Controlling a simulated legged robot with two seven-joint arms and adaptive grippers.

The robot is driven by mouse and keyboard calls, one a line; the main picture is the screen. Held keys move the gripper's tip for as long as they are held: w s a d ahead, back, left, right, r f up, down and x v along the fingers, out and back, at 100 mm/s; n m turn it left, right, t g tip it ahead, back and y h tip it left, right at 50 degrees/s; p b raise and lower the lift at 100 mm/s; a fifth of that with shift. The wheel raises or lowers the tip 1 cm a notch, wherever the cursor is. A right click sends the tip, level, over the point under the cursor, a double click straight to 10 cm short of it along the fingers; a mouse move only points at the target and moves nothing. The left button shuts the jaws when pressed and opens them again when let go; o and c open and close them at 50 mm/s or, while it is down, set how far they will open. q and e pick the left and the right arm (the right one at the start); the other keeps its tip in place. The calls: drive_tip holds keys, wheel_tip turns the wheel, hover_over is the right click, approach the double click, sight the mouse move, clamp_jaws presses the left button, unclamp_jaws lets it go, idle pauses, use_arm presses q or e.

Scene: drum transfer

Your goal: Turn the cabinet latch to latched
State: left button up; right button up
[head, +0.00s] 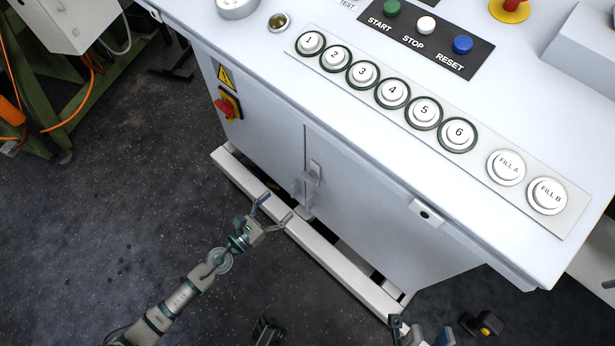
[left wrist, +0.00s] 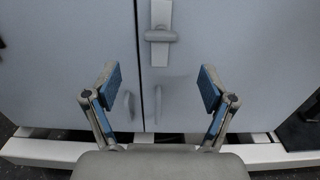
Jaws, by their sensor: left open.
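The cabinet latch (head: 314,170) is on the cabinet's front doors, beside the vertical door seam. In the left wrist view the latch handle (left wrist: 160,36) lies crosswise on an upright light plate (left wrist: 161,14). My left gripper (head: 277,207) is open and empty, below and in front of the latch. In the left wrist view its blue-padded fingers (left wrist: 160,87) are spread wide, with the handle above and between them, apart from both. My right gripper (head: 421,331) shows partly at the bottom edge; its opening is unclear.
Two upright pulls (left wrist: 127,106) (left wrist: 158,104) sit below the latch. A white rail (head: 330,252) runs along the cabinet foot. The console top (head: 270,65) overhangs above, with numbered buttons (head: 392,91). A red switch (head: 227,106) is at the cabinet's left.

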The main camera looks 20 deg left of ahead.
sight(308, 177)
use_arm(q)
drive_tip(key=x, duration=1.3)
drive_tip(key=shift+f+p, duration=0.25)
drive_tip(key=shift+p, duration=0.15)
drive_tip(key=c, duration=1.2)
